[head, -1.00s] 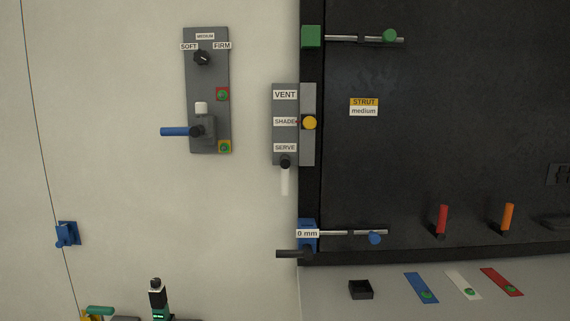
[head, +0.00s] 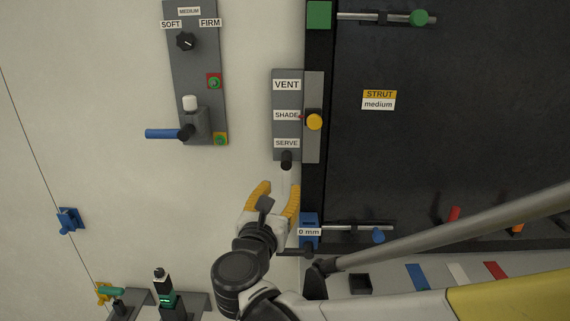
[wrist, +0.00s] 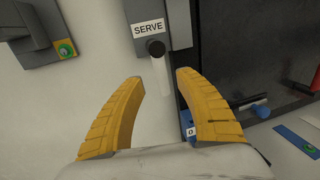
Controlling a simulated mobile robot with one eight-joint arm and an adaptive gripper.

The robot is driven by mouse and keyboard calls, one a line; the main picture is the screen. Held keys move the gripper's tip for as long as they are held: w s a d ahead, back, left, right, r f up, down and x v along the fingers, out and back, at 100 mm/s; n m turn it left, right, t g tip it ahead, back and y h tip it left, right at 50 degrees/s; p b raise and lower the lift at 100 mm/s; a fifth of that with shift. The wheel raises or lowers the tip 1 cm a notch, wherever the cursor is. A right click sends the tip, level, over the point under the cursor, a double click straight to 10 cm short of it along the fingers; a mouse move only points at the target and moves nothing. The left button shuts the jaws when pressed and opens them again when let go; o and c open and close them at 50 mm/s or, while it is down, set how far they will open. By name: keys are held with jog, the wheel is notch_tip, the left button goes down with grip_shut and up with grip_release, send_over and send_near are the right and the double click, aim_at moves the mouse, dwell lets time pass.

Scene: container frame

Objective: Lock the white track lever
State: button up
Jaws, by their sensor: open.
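The white lever (head: 286,176) hangs down from a black pivot below the SERVE label on the grey track panel (head: 286,101). It also shows in the wrist view (wrist: 160,72). My gripper (head: 279,189) is open just below and around the lever's lower end, with its yellow fingers pointing up at it. In the wrist view the lever appears between the two fingertips (wrist: 160,80), with gaps on both sides. I cannot tell whether it is deep enough to lie between them. The yellow knob (head: 314,121) sits by the SHADE label.
A blue slider block marked 0 mm (head: 308,220) with a dark handle (head: 293,252) is close to the right of my gripper. A panel with a blue lever (head: 163,134) is at the left. The wall between is clear.

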aim_at(285, 180)
jog(key=x, duration=0.6)
jog(key=shift+w+d, duration=0.1)
grip_shut()
